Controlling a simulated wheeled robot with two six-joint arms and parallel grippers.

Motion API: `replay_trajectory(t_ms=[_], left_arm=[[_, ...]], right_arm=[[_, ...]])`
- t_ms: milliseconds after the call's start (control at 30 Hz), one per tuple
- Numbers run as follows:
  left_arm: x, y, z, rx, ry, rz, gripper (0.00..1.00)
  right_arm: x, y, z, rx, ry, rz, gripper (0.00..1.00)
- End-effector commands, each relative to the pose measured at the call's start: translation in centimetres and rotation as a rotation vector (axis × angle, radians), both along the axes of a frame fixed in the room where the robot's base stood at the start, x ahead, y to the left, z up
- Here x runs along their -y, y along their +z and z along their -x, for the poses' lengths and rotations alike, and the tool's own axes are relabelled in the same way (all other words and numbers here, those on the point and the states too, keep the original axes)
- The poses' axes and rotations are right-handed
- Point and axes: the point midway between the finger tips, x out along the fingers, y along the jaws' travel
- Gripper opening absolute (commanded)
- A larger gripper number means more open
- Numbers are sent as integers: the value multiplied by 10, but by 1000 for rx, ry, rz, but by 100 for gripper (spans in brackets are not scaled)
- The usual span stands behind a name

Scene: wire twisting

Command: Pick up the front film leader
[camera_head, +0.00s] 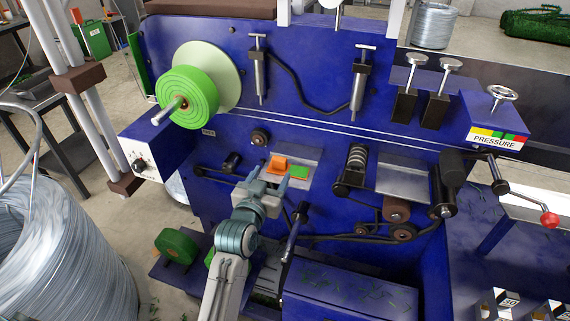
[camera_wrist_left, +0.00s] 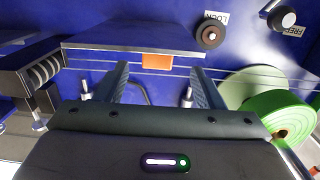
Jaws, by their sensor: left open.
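A small orange tab (camera_head: 278,165) and a small green tab (camera_head: 299,173) sit at the metal plate in the middle of the blue machine. I cannot tell which is the front film leader. My left gripper (camera_head: 269,180) is open and empty, with its fingers pointing at the plate near the tabs. In the left wrist view the orange tab (camera_wrist_left: 157,62) shows at the plate's edge, between and beyond the open fingers (camera_wrist_left: 161,80); the green tab is not clearly seen there. My right gripper is not in view.
A green film roll (camera_head: 187,97) on its spindle stands at the machine's upper left; another green roll (camera_head: 177,246) is lower left. Black rollers (camera_head: 357,165) are right of the plate. A red-knobbed crank (camera_head: 549,219) juts out right. A wire coil (camera_head: 60,250) stands left.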

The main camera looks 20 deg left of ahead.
Motion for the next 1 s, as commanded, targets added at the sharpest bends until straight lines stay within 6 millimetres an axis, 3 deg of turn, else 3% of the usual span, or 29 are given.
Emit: replay_trajectory(t_ms=[267, 500, 800, 833, 1000], left_arm=[[2, 6, -25, 0, 0, 1, 62], [6, 10, -59, -1, 0, -1, 62], [6, 7, -65, -1, 0, 0, 62], [6, 7, -65, -1, 0, 0, 60], [6, 7, -65, -1, 0, 0, 27]], right_arm=[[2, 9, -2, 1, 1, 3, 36], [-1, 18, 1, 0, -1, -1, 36], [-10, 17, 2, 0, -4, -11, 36], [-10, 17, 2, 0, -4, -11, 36], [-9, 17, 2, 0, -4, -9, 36]])
